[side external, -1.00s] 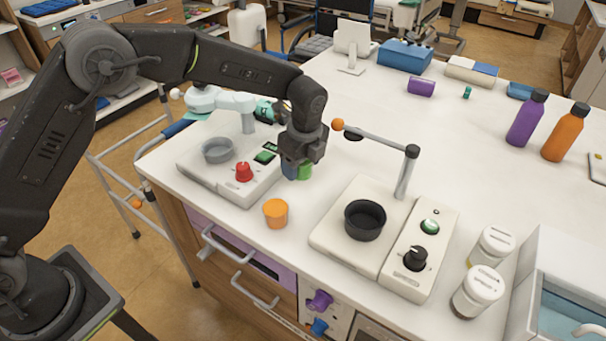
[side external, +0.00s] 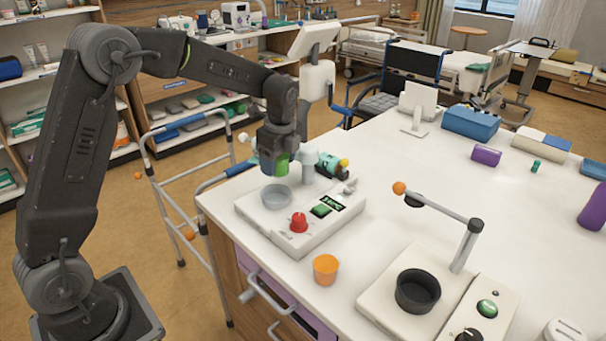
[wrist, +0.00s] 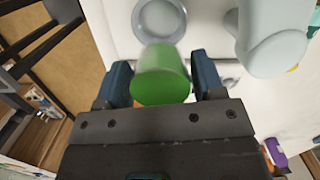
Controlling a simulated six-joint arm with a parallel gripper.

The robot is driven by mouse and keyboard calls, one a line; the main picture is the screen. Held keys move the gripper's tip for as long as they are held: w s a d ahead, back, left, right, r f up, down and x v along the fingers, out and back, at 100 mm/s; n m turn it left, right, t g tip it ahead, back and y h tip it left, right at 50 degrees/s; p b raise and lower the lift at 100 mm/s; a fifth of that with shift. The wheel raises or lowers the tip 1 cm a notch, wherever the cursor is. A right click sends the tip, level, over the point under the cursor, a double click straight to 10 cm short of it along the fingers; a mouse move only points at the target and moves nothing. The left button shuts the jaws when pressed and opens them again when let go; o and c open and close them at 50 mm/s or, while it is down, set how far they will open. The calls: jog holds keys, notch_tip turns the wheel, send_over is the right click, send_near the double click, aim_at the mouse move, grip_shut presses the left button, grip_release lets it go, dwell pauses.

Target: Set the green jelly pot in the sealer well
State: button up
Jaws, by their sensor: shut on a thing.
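The green jelly pot (side external: 282,164) is between the fingers of my gripper (side external: 274,158), which is shut on it. The wrist view also shows the pot (wrist: 162,88) between the two blue-grey fingers of my gripper (wrist: 163,78). The pot is in the air above the back-left part of a white machine (side external: 322,226). That machine has a round grey well (side external: 276,196), a red knob and a green button.
The machine's pale arm with a teal head (side external: 330,163) stands close to the right of my gripper. An orange pot (side external: 326,269) stands in front of the machine. A second white machine with a black well (side external: 418,290) and hinged arm is to the right.

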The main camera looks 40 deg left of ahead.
jog(key=shift+s+a+f, duration=0.1)
jog(key=shift+s+a, duration=0.1)
jog(key=shift+a, duration=0.5)
jog(key=shift+f, duration=3.85)
jog(key=shift+f, duration=0.15)
jog(key=o, duration=1)
jog(key=shift+s, duration=0.1)
jog(key=shift+o, duration=0.3)
jog(key=shift+o, duration=0.6)
jog(key=shift+r, duration=0.25)
